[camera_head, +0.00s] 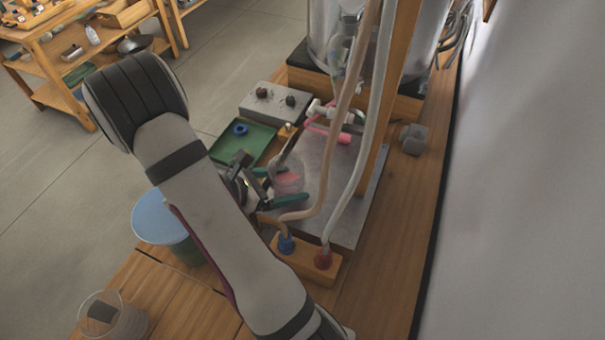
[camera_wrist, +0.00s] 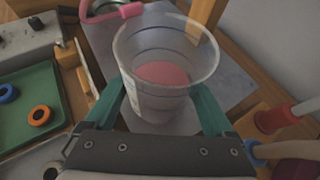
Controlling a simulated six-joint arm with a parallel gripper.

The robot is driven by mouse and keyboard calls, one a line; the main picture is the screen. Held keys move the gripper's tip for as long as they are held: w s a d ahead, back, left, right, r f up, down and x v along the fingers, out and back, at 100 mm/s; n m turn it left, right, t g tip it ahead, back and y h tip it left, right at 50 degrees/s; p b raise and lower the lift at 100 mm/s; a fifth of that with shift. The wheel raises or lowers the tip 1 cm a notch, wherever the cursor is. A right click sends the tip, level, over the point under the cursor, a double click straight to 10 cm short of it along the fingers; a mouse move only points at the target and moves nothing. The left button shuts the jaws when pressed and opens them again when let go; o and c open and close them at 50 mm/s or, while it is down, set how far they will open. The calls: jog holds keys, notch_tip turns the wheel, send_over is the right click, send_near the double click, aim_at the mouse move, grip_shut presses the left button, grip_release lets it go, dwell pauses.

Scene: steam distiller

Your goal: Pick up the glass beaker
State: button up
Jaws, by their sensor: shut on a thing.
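The clear glass beaker (camera_wrist: 160,102) is upright between my jaws in the wrist view, with some pink liquid at its bottom. My gripper (camera_wrist: 159,94) is shut on it, a teal finger on each side of its wall. In the head view the beaker (camera_head: 291,181) is small and partly hidden by my gripper (camera_head: 277,186), over the grey metal plate (camera_head: 345,206). I cannot tell whether its base touches the plate. A pink-tipped glass outlet tube (camera_head: 328,131) is behind it.
A green tray (camera_head: 262,137) with rings and a grey control box (camera_head: 262,104) stand left of the plate. Hoses run down to a wooden block with blue and red fittings (camera_head: 322,258). A wooden post (camera_head: 385,105) rises behind.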

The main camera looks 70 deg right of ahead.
jog(key=shift+w+a, duration=0.3)
jog(key=shift+a, duration=0.1)
notch_tip(320, 180, up, 14)
jog(key=w+a+f+m+g+y, duration=0.1)
jog(key=a+f+m+g+y, duration=0.15)
jog(key=f+m+y, duration=0.45)
jog(key=w+a+f+m+g+y, duration=0.1)
jog(key=a+f+m+y, duration=0.2)
jog(key=m+y, duration=0.65)
jog(key=w+d+m+t+y, duration=0.2)
jog(key=w+m+t+y, duration=0.2)
jog(key=w+m+t, duration=0.9)
jog(key=m+t, duration=0.4)
jog(key=m, duration=0.2)
jog(key=shift+w+r, duration=0.15)
jog(key=shift+r, duration=0.05)
jog(key=shift+r, duration=0.1)
